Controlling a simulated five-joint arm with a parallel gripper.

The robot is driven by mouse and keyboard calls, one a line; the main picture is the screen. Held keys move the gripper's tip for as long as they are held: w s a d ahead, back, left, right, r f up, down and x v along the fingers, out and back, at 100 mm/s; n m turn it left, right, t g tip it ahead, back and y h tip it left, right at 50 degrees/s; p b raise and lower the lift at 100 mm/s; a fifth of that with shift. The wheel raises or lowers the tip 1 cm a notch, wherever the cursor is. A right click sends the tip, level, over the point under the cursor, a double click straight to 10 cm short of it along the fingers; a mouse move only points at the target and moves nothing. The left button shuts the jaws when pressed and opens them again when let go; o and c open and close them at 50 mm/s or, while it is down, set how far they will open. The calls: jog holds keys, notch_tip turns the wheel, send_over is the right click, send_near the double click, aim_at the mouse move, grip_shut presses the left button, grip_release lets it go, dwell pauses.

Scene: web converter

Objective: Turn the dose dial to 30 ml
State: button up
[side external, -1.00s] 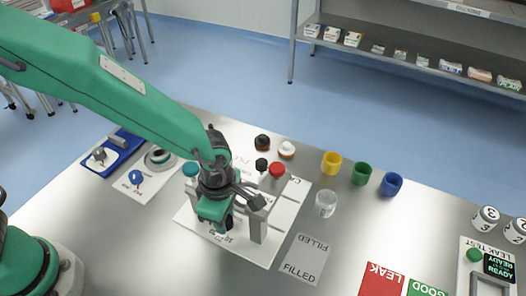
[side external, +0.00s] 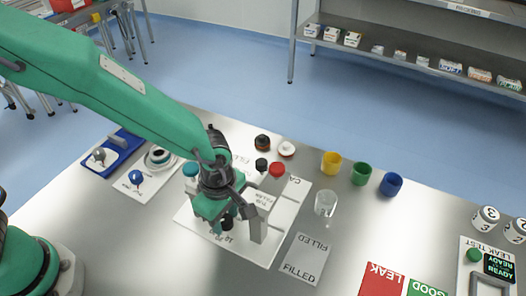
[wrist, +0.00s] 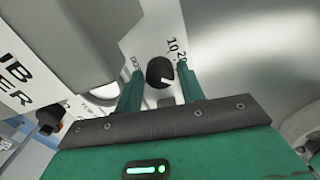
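The dose dial (wrist: 159,72) is a round black knob with a white pointer line, on a white panel in the wrist view. The pointer faces right, a little below the printed 20 mark (wrist: 182,58); the exact setting is hard to tell. The 10 mark (wrist: 173,44) is above the knob, and some marks are partly hidden by my fingers. My gripper (wrist: 162,80) is open, with one green finger on each side of the knob and small gaps visible. In the side view my gripper (side external: 222,216) is low over the front of the white station (side external: 262,260).
Red (side external: 277,169) and black caps stand behind the station. A clear cup (side external: 326,203) and yellow, green and blue cups (side external: 391,184) stand to the right. A FILLED card (side external: 304,258) lies right of the station. A blue tray (side external: 122,151) is at the left.

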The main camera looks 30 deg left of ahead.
aim_at(226, 218)
jog(key=shift+o, duration=0.9)
jog(key=shift+r, duration=0.1)
jog(key=shift+r, duration=3.85)
jog(key=shift+w, duration=0.1)
